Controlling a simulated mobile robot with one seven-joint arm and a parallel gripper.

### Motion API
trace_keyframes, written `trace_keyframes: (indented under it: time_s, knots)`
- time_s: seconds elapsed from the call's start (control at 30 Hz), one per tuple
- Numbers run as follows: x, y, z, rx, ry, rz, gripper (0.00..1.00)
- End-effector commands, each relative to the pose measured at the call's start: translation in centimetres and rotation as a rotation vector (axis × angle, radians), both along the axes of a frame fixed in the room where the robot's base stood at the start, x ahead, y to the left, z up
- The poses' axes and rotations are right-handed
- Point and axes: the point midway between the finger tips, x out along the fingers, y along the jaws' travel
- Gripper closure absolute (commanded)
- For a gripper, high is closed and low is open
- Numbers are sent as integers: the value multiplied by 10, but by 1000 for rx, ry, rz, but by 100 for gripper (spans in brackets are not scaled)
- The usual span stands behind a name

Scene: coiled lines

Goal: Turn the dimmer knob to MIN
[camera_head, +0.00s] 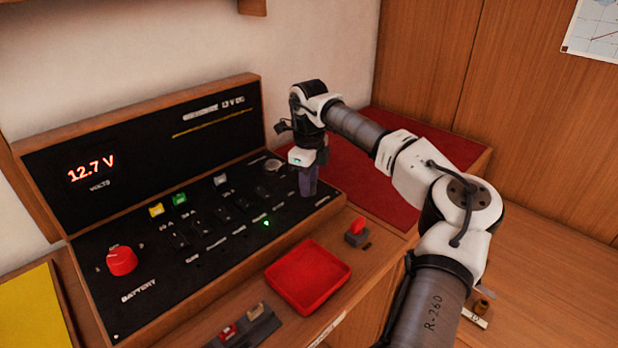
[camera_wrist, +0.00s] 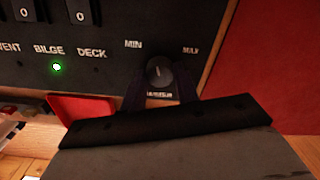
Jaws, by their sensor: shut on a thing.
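The dimmer knob (camera_wrist: 160,70) is a small dark round knob on the black panel, in the upper middle of the wrist view. A faint pale mark on its face points roughly upward, between the printed MIN at upper left and MAX at upper right. The dimmer label below it is partly covered. My gripper (camera_wrist: 160,88) has a dark finger on each side of the knob and is shut on it. In the head view my gripper (camera_head: 307,188) reaches down to the panel's right end and hides the knob.
The panel (camera_head: 150,283) has several switches and a red battery knob (camera_head: 122,261) at left. A green light (camera_wrist: 57,67) glows by BILGE. In front are a red tray (camera_head: 308,277) and a small red-topped switch (camera_head: 357,231). A red surface (camera_head: 400,150) lies behind my arm.

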Motion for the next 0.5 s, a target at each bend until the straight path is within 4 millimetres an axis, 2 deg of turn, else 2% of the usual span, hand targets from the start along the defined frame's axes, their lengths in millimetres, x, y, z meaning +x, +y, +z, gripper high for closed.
trace_keyframes:
  time_s: [0.5]
  knots:
    - [0, 0, 2, 0, -2, 492, 93]
